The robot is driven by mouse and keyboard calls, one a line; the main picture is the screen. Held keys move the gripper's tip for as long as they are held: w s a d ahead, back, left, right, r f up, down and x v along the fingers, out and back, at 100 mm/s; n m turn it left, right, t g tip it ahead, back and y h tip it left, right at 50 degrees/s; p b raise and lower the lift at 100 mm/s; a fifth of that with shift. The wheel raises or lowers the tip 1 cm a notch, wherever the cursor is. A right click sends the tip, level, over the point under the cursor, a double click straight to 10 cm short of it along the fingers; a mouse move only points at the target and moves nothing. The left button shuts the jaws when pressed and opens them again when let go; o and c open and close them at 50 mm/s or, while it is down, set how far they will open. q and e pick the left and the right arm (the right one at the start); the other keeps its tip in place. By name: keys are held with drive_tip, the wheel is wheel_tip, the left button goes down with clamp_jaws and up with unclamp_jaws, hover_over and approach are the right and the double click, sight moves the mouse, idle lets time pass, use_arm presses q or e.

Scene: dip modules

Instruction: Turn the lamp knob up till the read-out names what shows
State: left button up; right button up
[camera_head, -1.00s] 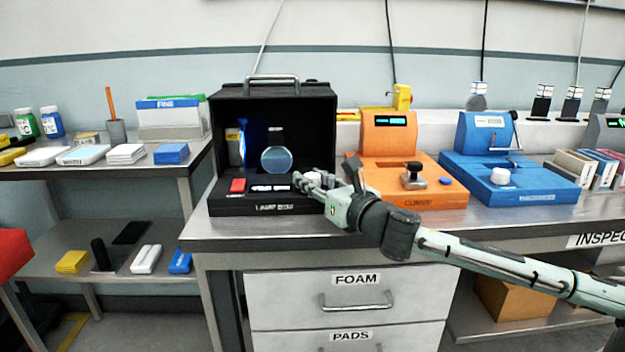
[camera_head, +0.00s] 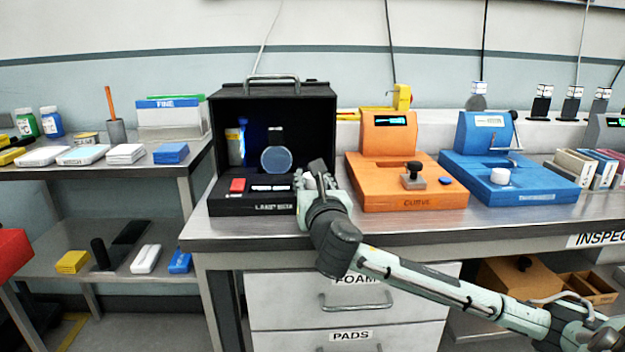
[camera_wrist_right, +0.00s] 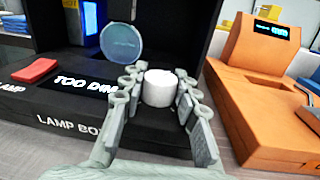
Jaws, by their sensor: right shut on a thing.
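The black lamp box (camera_head: 230,207) stands on the metal bench with its front open. A round lens (camera_head: 276,160) stands upright inside, beside a blue glow; it also shows in the right wrist view (camera_wrist_right: 121,43). The read-out (camera_wrist_right: 85,84) on the box's front panel reads "TOO DIM". The white lamp knob (camera_wrist_right: 159,88) sits at the panel's right end. My right gripper (camera_wrist_right: 157,92) is shut on the knob, one finger on each side. In the head view my right gripper (camera_head: 312,182) largely hides the knob. My left gripper is not in view.
A red button (camera_head: 237,185) is at the panel's left. The orange curve unit (camera_head: 385,190) stands close to the right of my right gripper, with the blue unit (camera_head: 530,190) beyond it. Bare bench edge lies in front.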

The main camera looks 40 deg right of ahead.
drive_tip(key=m+g+h, duration=0.4)
drive_tip(key=h, duration=0.2)
drive_tip(key=shift+a+m+g, duration=0.1)
drive_tip(key=shift+m+g, duration=0.2)
drive_tip(key=shift+m, duration=0.1)
drive_tip(key=shift+g, duration=0.3)
drive_tip(key=o, duration=1.2)
drive_tip(key=v, duration=1.2)
drive_tip(key=shift+f, duration=0.2)
